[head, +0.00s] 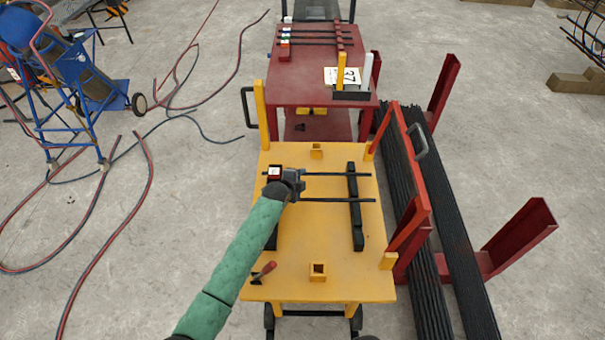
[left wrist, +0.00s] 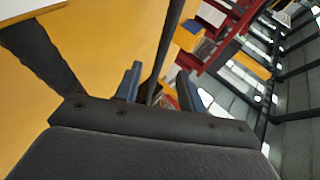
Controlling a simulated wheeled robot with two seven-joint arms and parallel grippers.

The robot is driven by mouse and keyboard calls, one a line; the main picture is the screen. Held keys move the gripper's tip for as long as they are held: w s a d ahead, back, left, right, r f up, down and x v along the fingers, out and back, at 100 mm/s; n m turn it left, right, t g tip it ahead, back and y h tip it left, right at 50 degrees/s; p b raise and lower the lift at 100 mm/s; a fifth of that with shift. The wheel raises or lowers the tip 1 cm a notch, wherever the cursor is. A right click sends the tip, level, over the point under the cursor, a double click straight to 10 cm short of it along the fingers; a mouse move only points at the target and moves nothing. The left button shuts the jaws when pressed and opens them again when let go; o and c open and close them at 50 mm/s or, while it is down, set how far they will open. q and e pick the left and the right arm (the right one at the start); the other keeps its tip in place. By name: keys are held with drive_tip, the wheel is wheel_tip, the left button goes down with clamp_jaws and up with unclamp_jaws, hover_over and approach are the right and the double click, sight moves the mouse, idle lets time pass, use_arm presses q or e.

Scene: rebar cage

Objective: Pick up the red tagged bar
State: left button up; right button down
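My left gripper (head: 298,186) is over the left part of the yellow table, by two dark bars. The far bar (head: 335,174) and the near bar (head: 340,200) lie across black supports. In the left wrist view its two blue fingers (left wrist: 160,90) stand apart, with a dark bar (left wrist: 163,45) running between them, not visibly clamped. Several dark bars (head: 320,37) lie on the red table at the back, with small coloured tags at their left ends. My right gripper is not in view.
The yellow table (head: 330,250) has posts, square sockets and a red-handled tool (head: 264,270). The red table (head: 300,85) carries a number 37 card (head: 342,76) and a holder. Long dark bars (head: 455,220) in red racks stand right. A blue gas cart (head: 70,85) and hoses lie left.

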sight(308, 174)
use_arm(q)
drive_tip(key=shift+p+x, duration=0.5)
drive_tip(key=shift+x, duration=1.8)
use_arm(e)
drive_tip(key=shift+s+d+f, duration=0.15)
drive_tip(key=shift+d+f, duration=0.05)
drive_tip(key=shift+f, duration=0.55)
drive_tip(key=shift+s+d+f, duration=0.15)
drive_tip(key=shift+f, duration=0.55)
use_arm(q)
clamp_jaws()
drive_tip(key=shift+d+r, duration=0.1)
